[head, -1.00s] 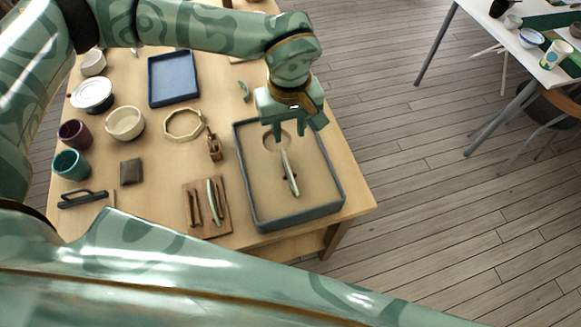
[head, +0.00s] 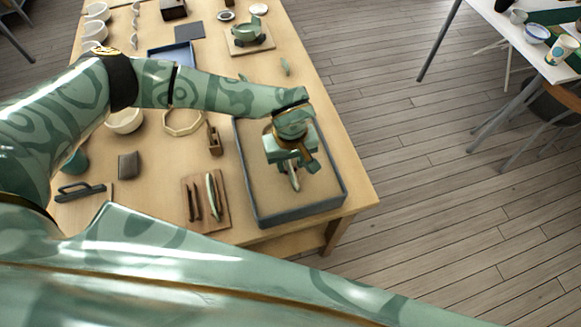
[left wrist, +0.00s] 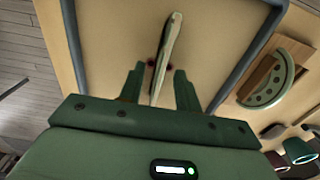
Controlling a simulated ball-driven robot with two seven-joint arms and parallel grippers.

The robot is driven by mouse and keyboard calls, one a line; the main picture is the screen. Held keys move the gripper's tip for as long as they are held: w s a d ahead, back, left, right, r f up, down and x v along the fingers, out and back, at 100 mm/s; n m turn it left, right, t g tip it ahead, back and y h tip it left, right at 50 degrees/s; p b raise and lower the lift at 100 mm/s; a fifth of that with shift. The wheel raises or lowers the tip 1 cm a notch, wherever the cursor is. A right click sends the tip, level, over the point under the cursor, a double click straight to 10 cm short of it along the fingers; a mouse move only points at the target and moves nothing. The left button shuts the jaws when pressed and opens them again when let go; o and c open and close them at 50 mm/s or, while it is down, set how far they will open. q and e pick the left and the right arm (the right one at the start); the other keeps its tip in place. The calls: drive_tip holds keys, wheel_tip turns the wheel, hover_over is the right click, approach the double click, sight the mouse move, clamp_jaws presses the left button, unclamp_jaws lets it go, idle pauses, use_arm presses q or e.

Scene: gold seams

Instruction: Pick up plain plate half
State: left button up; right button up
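The plain plate half (head: 294,182) is a thin pale piece standing on edge in the sand of a grey-rimmed tray (head: 254,208). My left gripper (head: 297,170) is over the tray and hides part of the piece. In the left wrist view my left gripper (left wrist: 159,72) is open, one finger on each side of the plate half, with gaps showing. My right gripper is not in view.
Left of the tray, a brown board (head: 188,188) holds a green half piece (head: 212,197) with holes along its edge. A wooden clamp-like tool (head: 214,140), an octagonal frame (head: 183,122) and a bowl (head: 125,121) stand nearby. The tray's raised rim surrounds the plate half.

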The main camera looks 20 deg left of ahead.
use_arm(q)
drive_tip(key=shift+f, duration=0.2)
idle(0.6)
clamp_jaws()
